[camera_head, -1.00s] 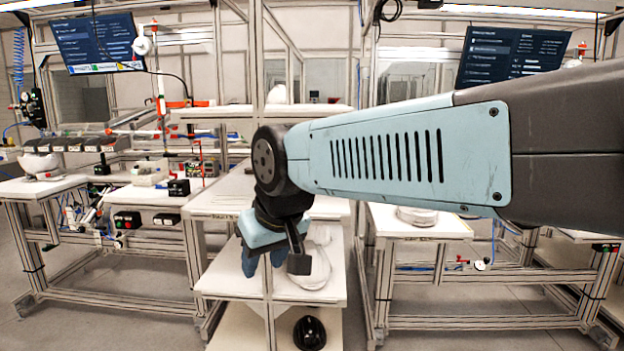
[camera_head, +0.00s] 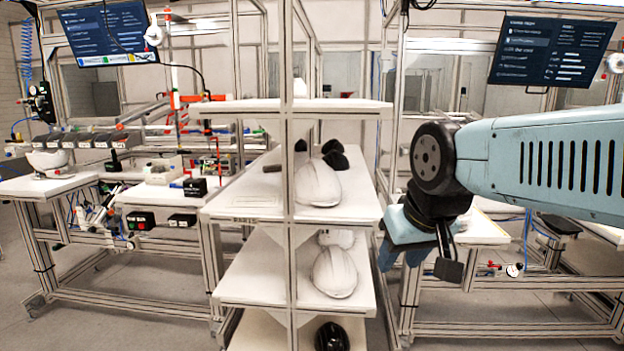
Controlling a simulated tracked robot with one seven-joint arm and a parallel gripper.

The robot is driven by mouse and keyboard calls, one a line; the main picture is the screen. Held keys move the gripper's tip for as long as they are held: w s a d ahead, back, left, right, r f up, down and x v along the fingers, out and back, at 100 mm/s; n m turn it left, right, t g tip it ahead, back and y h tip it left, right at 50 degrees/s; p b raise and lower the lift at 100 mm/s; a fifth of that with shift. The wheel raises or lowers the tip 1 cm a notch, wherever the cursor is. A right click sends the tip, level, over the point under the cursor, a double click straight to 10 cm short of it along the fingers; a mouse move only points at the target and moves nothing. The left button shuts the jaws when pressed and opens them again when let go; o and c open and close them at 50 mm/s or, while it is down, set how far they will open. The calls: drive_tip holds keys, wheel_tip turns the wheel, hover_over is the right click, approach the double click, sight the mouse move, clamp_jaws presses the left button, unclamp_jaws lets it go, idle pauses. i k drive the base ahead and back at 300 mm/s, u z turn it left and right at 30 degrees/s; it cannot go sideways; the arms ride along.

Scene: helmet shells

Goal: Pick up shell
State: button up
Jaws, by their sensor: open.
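A white helmet shell (camera_head: 318,185) lies on the middle shelf of the rack, right of the front post. Another white shell (camera_head: 335,272) lies on the shelf below it, with a smaller white piece (camera_head: 336,238) behind it. A black shell (camera_head: 332,337) sits on the lowest shelf, partly cut off by the frame. My gripper (camera_head: 392,262) hangs pointing down to the right of the rack, apart from the shells. It is open and nothing shows in it. Its fingertips are small and partly hidden by the wrist.
The rack's front post (camera_head: 289,200) and top shelf (camera_head: 350,108) stand close to the shells. Dark items (camera_head: 335,155) lie behind the middle-shelf shell. Workbenches flank the rack; a white shell (camera_head: 48,162) sits on the left bench (camera_head: 40,188).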

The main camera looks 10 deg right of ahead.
sight(317, 183)
drive_tip(key=z, duration=0.4)
drive_tip(key=i, duration=1)
drive_tip(key=u, duration=0.45)
